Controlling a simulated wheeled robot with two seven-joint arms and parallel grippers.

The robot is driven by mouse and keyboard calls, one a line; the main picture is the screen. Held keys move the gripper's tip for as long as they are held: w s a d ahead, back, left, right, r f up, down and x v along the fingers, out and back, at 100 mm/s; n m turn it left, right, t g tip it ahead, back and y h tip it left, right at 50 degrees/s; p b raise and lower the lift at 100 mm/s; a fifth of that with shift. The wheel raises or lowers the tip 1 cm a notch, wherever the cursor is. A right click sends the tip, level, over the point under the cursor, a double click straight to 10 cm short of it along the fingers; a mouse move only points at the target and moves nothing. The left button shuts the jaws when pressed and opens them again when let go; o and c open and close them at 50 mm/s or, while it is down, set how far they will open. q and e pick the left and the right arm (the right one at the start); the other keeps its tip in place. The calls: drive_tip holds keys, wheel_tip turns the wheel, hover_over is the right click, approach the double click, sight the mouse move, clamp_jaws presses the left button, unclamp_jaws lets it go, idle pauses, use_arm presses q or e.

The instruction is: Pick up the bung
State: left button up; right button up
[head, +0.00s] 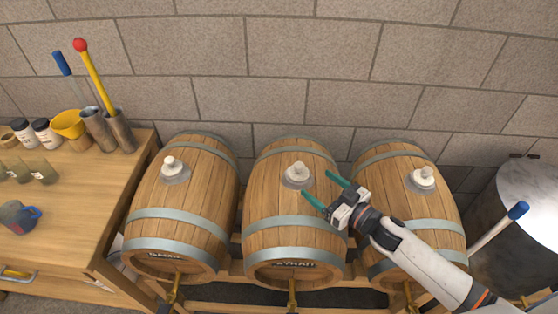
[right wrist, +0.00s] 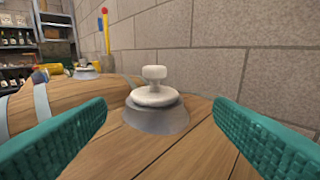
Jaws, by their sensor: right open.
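Three wooden barrels lie side by side, each with a white bung in a grey collar on top. The middle barrel (head: 270,217) carries the middle bung (head: 297,172). My right gripper (head: 318,184) is open beside that bung, its green fingers pointing toward it from the right. In the right wrist view, a white knobbed bung (right wrist: 154,88) stands upright in its grey collar (right wrist: 158,119), ahead of and between the open fingers, apart from both. The left bung (head: 171,164) and the right bung (head: 422,173) sit on the other barrels. My left gripper is out of view.
A wooden workbench (head: 75,185) at the left holds jars, a yellow scoop (head: 68,124), metal cylinders with long-handled tools, and a blue-grey item (head: 18,216). A block wall (head: 310,70) stands close behind the barrels. A metal vat (head: 520,225) stands at the right.

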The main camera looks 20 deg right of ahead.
sight(303, 175)
drive_tip(key=shift+w+a+r, duration=0.1)
drive_tip(key=shift+w+r, duration=0.15)
drive_tip(key=shift+w, duration=0.05)
drive_tip(key=shift+w+a+r+p, duration=0.25)
drive_tip(key=shift+w+p, duration=0.2)
drive_tip(key=shift+p, duration=0.15)
drive_tip(key=shift+x, duration=1.15)
drive_tip(key=x, duration=0.1)
drive_tip(key=p+x, duration=0.1)
drive_tip(key=shift+w+a+f, duration=0.15)
drive_tip(key=shift+a, duration=0.25)
drive_tip(key=x, duration=0.3)
drive_tip(key=shift+f+p, duration=0.1)
drive_tip(key=shift+p, duration=0.25)
drive_tip(key=shift+w+a+f, duration=0.1)
drive_tip(key=shift+a, duration=0.05)
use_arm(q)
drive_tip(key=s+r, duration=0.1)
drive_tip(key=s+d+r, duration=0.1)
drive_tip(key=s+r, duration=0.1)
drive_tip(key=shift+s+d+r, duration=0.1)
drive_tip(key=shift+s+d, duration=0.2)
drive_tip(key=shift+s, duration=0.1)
use_arm(e)
drive_tip(key=c, duration=1)
